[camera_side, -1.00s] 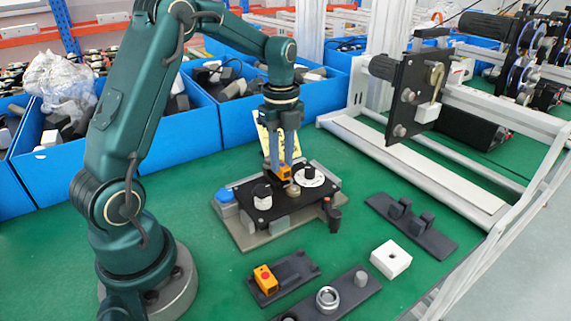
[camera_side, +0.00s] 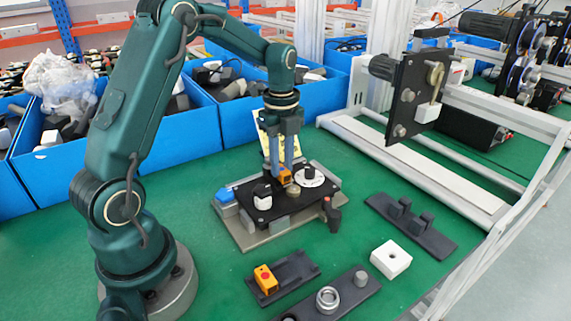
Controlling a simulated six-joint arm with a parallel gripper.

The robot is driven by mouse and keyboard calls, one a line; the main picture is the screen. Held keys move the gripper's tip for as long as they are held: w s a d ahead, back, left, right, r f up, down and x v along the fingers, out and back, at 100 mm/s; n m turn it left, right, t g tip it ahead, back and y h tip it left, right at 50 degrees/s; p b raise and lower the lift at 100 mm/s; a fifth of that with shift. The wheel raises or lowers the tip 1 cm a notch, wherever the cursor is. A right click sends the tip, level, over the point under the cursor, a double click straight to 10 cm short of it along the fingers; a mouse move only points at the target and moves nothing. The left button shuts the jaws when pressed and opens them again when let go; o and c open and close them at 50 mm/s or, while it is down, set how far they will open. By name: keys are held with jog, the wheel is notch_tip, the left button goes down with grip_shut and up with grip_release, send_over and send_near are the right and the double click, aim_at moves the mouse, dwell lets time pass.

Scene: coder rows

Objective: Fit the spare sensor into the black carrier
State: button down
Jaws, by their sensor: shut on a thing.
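My gripper (camera_side: 281,165) points down at the fixture, its fingers shut on an orange sensor block (camera_side: 285,174). The block is low over the back part of the black carrier plate (camera_side: 284,207); I cannot tell whether it is seated or just above it. A second orange block (camera_side: 264,279) with a red spot rests at the left end of a dark holder (camera_side: 296,272) in front of the fixture. Which of the two blocks is the spare is not clear.
The carrier bears a white-and-black knob (camera_side: 263,197), a brass part (camera_side: 293,191) and a white dial (camera_side: 309,177). A blue part (camera_side: 225,195) and black handle (camera_side: 332,213) flank it. A white block (camera_side: 390,259) and dark bracket (camera_side: 411,225) lie right. Blue bins (camera_side: 180,145) stand behind.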

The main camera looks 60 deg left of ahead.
aim_at(282, 169)
jog(key=shift+f, duration=0.15)
dwell(0.4)
jog(key=c, duration=0.6)
grip_release()
jog(key=shift+r, duration=2.55)
